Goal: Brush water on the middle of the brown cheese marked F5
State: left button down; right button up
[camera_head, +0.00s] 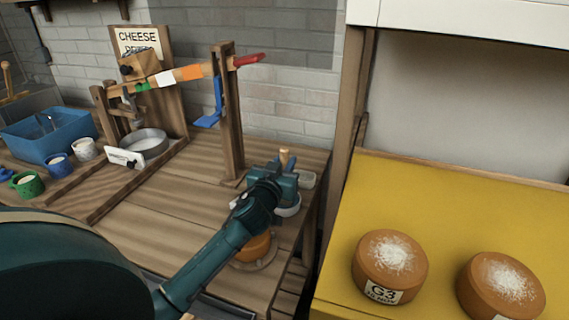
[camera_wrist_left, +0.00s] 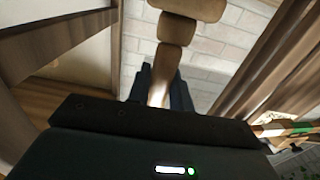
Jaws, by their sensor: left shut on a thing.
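My left gripper (camera_head: 285,178) is shut on a brush with a wooden handle, whose tip (camera_head: 285,157) sticks up above the fingers. The brush's bristles are hidden. My right gripper is out of view.
A pale dish (camera_head: 290,210) shows just under the gripper. Two brown cheeses with white powder, one marked G3 (camera_head: 390,267), the other (camera_head: 500,287), sit on a yellow shelf (camera_head: 450,200). A wooden press (camera_head: 230,110) and blue tub (camera_head: 48,135) stand behind.

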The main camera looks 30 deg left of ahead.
aim_at(283, 150)
pick_arm(q)
jog(key=shift+f, duration=0.5)
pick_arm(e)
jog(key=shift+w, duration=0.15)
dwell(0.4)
pick_arm(q)
jog(key=shift+r+p, duration=0.75)
jog(key=shift+r, duration=0.05)
notch_tip(283, 150, up, 2)
jog(key=shift+r+p, duration=0.25)
jog(key=shift+p, duration=0.7)
jog(key=shift+r+p, duration=0.6)
jog(key=shift+r, duration=0.05)
jog(key=shift+r+p, duration=0.65)
jog(key=shift+r, duration=0.1)
jog(key=shift+r+p, duration=0.35)
jog(key=shift+r, duration=0.05)
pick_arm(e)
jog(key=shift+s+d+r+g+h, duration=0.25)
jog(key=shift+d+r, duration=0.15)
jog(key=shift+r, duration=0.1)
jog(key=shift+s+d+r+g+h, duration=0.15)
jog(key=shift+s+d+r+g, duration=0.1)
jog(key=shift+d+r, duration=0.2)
